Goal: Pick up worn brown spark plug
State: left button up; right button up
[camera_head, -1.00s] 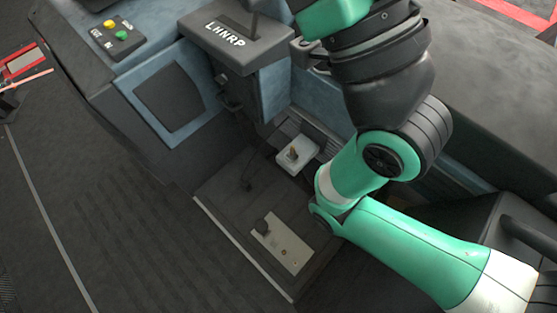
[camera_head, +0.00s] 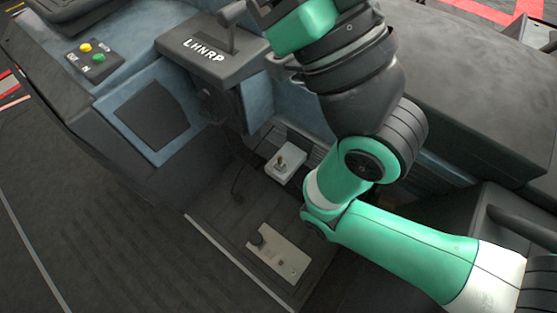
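A small brown, upright piece (camera_head: 281,161) stands on a small white block (camera_head: 287,171) on the dark floor recess below the console. It may be the worn spark plug, but it is too small to tell. A longer pale plate (camera_head: 280,253) lies nearer, with a dark upright knob (camera_head: 257,238) at its left end and small round marks towards its right end. My green and black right arm comes in from the right and bends up to the top edge, right of the white block. Its gripper cannot be made out. My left arm and gripper are not in view.
A lever console marked LHNRP (camera_head: 212,48) overhangs the recess. A box with yellow and green buttons (camera_head: 95,57) is at upper left. A pale strip (camera_head: 235,262) edges the recess. Dark floor (camera_head: 110,240) at lower left is clear.

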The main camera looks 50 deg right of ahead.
dwell(0.4)
jog(key=c, duration=0.6)
